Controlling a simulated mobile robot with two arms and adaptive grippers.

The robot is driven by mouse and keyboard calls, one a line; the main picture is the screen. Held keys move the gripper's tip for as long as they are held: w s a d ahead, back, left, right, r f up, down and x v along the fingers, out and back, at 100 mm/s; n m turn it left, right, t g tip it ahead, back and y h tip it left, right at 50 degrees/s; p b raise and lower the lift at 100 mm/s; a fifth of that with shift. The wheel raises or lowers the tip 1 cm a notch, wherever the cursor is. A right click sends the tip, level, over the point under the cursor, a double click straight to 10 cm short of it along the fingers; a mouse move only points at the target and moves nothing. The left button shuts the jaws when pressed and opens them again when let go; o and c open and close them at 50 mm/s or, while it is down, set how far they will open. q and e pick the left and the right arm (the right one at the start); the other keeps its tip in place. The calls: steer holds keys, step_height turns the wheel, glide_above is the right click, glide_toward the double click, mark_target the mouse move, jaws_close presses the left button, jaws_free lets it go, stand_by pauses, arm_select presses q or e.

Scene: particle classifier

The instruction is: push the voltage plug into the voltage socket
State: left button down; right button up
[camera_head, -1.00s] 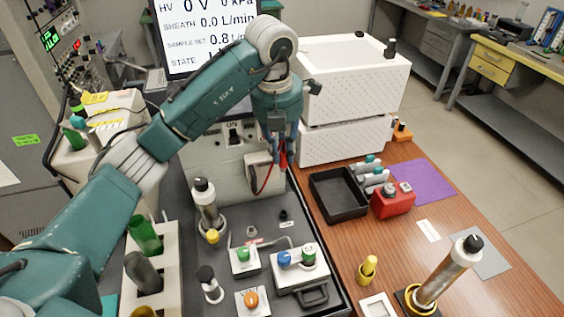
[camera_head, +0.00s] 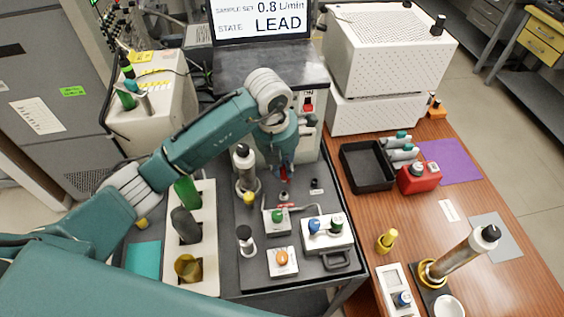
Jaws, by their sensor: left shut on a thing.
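My left gripper (camera_head: 284,172) points down in front of the white instrument's lower front. It is shut on a small red piece, which appears to be the voltage plug (camera_head: 284,175); the fingers hide most of it. I cannot make out its tip or whether it touches anything. The voltage socket cannot be told for certain; small fittings, one grey (camera_head: 283,195) and one black (camera_head: 315,184), stand on the dark deck (camera_head: 335,187) just in front of the gripper. My right gripper is not in view.
A steel cylinder (camera_head: 244,168) stands left of the gripper. Boxes with green (camera_head: 277,216) and blue knobs (camera_head: 315,225) sit in front. A black tray (camera_head: 367,167) and red box (camera_head: 418,178) lie to the right. A screen (camera_head: 262,18) reads LEAD.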

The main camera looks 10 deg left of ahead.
mark_target(283, 179)
arm_select(q)
steer(key=shift+w, duration=0.1)
steer(key=shift+f+b, duration=0.9)
step_height(283, 179, down, 4)
steer(key=b, duration=0.3)
steer(key=shift+b, duration=0.55)
stand_by(0.9)
steer(key=shift+f+b, duration=1.45)
steer(key=shift+f, duration=0.05)
